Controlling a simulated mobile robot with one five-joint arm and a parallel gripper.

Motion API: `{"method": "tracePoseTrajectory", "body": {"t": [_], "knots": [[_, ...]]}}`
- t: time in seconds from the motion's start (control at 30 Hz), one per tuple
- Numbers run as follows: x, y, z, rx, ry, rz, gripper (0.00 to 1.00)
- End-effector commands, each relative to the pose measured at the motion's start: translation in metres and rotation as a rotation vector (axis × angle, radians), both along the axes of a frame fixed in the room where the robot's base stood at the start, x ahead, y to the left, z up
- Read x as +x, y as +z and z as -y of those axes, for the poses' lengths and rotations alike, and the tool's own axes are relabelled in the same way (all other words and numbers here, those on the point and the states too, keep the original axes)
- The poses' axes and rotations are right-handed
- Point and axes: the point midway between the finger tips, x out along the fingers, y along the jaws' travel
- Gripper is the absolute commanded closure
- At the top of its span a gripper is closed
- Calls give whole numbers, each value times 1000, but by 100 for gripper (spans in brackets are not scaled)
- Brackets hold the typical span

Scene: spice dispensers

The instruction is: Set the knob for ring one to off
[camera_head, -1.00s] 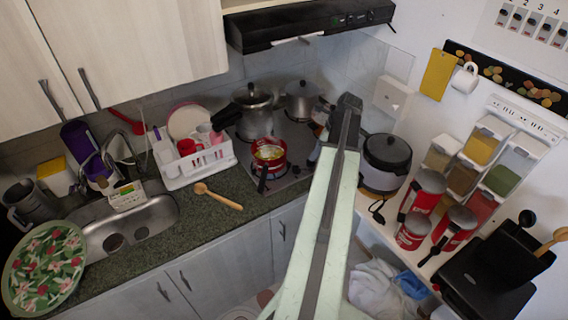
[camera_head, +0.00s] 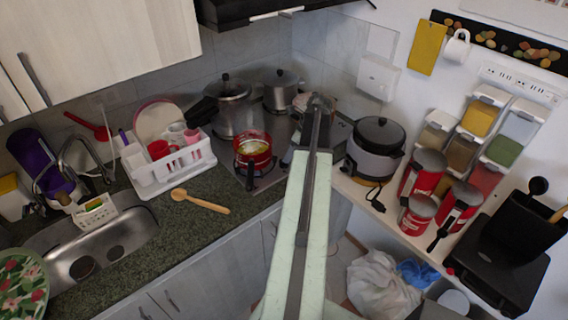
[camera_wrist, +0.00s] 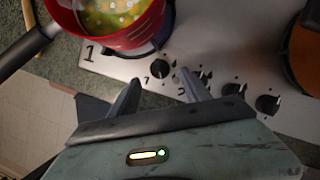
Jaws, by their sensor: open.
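The steel stove top (camera_wrist: 215,40) has a row of several black knobs along its near edge in the wrist view. The leftmost knob (camera_wrist: 160,69) has a small mark that looks like a 1 beside it; its exact setting is too small to read. A large 1 is printed left of it, by the red pot's ring. My gripper (camera_wrist: 158,88) is open and empty, its fingertips just in front of the leftmost knob, one to each side in the picture; contact cannot be told.
A red pot (camera_wrist: 125,38) with food sits on the ring left of the knobs, its dark handle (camera_wrist: 22,50) reaching outward. Steel pots (camera_head: 231,108) stand behind. A rice cooker (camera_head: 376,148) is to the right. A wooden spoon (camera_head: 200,201) lies on the counter.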

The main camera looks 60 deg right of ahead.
Motion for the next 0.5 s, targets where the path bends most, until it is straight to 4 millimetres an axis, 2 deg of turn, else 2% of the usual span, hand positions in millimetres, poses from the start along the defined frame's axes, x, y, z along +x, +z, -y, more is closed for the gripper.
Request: {"method": "tracePoseTrajectory", "body": {"t": [0.03,0.2,0.3,0.5], "knots": [[4,-18,-1,0,2,0,44],[17,-45,-5,0,5,0,44],[21,-52,-6,0,5,0,44],[23,-49,-7,0,5,0,44]]}}
